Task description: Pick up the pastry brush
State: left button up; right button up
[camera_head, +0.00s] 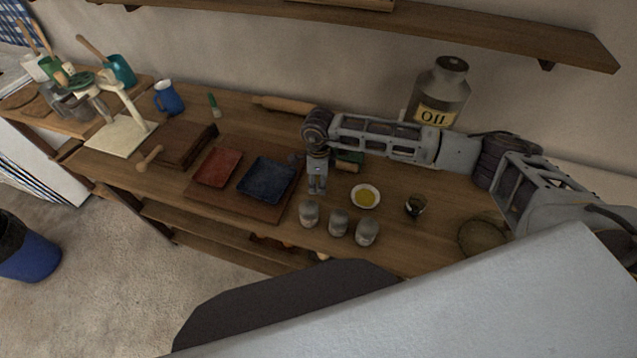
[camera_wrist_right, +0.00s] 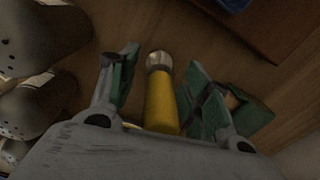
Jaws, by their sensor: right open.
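My right gripper (camera_head: 317,190) points down at the counter, just right of the blue tray. It also shows in the right wrist view (camera_wrist_right: 155,88), with its green-padded fingers spread apart. A yellow-handled tool with a silvery end, seemingly the pastry brush (camera_wrist_right: 161,103), lies between the fingers with visible gaps on both sides. Its near part is hidden by the gripper body. In the head view I cannot make it out behind the gripper. My left gripper is not in view.
Several grey shakers (camera_head: 338,222) stand close by at the counter's front. The blue tray (camera_head: 267,180) and red tray (camera_head: 218,167) lie on a board to the left.

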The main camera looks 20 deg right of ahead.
jog(key=shift+f, duration=0.2)
dwell(0.3)
grip_shut()
